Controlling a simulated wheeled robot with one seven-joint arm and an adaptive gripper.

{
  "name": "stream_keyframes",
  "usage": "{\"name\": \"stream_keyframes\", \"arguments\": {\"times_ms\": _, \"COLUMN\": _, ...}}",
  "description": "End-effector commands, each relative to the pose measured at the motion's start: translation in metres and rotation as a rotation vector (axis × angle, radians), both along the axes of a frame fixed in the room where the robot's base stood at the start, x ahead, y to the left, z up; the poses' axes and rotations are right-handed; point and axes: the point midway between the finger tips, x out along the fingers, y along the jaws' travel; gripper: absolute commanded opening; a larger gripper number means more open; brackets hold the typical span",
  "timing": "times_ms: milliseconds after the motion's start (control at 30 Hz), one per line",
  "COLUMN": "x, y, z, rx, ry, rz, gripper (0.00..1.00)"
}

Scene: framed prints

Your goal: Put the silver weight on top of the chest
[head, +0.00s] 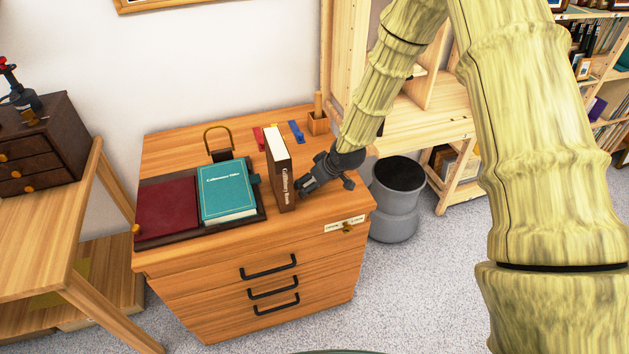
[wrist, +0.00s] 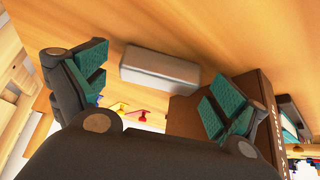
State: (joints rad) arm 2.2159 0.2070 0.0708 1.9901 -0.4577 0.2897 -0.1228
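The silver weight (wrist: 158,68) is a grey metal bar lying on the wooden top, seen in the wrist view between my two teal-padded fingers. My gripper (wrist: 162,84) is open, with the fingers apart on either side of the bar and a visible gap to each. In the head view my gripper (head: 304,186) is low over the drawer cabinet, just right of an upright brown book (head: 279,172); I cannot make out the weight there. A small dark brown chest (head: 42,143) with round knobs stands on the table at the far left.
The wooden drawer cabinet (head: 240,285) bears a teal book (head: 228,192), a dark red book (head: 167,208), a brass-coloured loop on a dark base (head: 217,140) and a pencil holder (head: 318,122). A dark device (head: 22,97) stands on the chest. A grey bin (head: 397,205) is on the right.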

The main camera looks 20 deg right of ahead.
Motion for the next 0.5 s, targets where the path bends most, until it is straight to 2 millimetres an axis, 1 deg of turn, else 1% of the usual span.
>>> {"name": "stream_keyframes", "arguments": {"times_ms": 167, "x": 0.0, "y": 0.0, "z": 0.0, "rx": 0.0, "ry": 0.0, "rz": 0.0, "gripper": 0.97}}
{"name": "stream_keyframes", "arguments": {"times_ms": 300, "x": -0.001, "y": 0.0, "z": 0.004, "rx": 0.0, "ry": 0.0, "rz": 0.0, "gripper": 0.97}}
{"name": "stream_keyframes", "arguments": {"times_ms": 367, "x": -0.003, "y": -0.001, "z": 0.008, "rx": 0.0, "ry": 0.0, "rz": 0.0, "gripper": 0.97}}
{"name": "stream_keyframes", "arguments": {"times_ms": 500, "x": -0.01, "y": -0.005, "z": 0.021, "rx": 0.0, "ry": -0.001, "rz": 0.0, "gripper": 0.97}}
